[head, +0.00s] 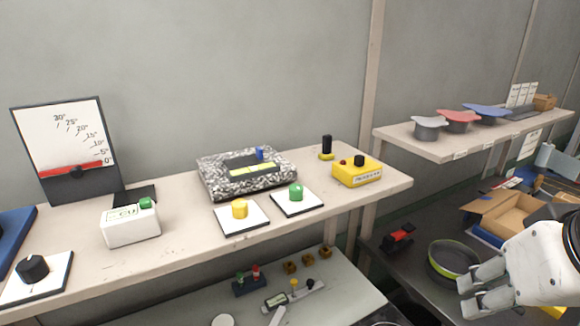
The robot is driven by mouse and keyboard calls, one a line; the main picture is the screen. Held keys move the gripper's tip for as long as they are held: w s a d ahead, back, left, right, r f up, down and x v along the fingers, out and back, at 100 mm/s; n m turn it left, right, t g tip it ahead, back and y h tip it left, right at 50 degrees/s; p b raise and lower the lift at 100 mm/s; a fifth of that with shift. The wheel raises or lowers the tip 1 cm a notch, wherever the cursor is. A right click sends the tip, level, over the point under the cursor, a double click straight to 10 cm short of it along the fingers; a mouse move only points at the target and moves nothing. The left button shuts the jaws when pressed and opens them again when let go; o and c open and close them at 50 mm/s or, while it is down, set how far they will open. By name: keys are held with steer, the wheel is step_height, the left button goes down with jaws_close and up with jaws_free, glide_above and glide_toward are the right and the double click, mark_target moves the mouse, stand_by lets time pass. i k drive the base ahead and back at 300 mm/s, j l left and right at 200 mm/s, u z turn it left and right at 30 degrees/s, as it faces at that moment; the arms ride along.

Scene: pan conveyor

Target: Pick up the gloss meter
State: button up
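No label in the head view reads gloss meter, so I cannot tell for sure which device it is. One candidate is the white box (131,228) with a small display and a green button, standing on the upper shelf at left. Another small device with a display (277,299) lies on the lower shelf. My gripper (466,297) is at the lower right, far from both. Its two fingers are apart with nothing seen between them, near a dark pan with a yellow-green rim (453,262).
The upper shelf (180,232) also holds a tilt gauge (62,140), a speckled block (220,178), yellow (239,209) and green (296,192) knobs on white plates, and a yellow control box (357,173). An open cardboard box (505,215) is near my arm.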

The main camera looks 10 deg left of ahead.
mark_target(124, 226)
steer(key=u, duration=1.45)
steer(key=i+j+u, duration=0.1)
steer(key=j, duration=0.4)
